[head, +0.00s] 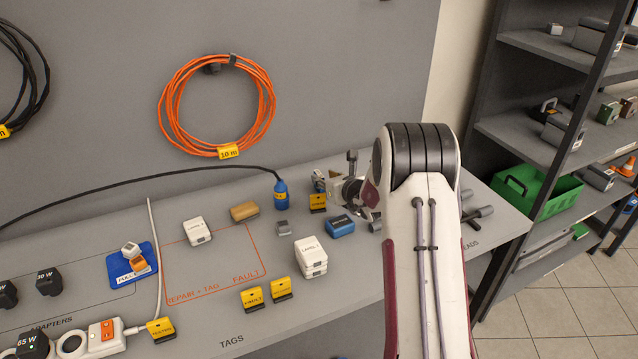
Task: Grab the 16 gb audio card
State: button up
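No label reading 16 GB is legible in the head view, so I cannot tell for sure which item is the audio card. My gripper (338,187) is over the back right of the bench, to the right of and behind that piece. My arm partly hides it, and its fingertips are not clear.
A blue box (340,226) and yellow tags (280,289) lie near white labelled boxes (311,252). A tan block (244,211) and another white box (197,231) are further left. A blue tray (121,268) holds small pieces. Shelving stands at the right.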

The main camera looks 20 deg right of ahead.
aim_at(322, 177)
jog(key=shift+w+a+f, duration=0.1)
jog(key=shift+w+f, duration=0.9)
jog(key=shift+w, duration=0.15)
jog(key=shift+x, duration=1.15)
grip_shut()
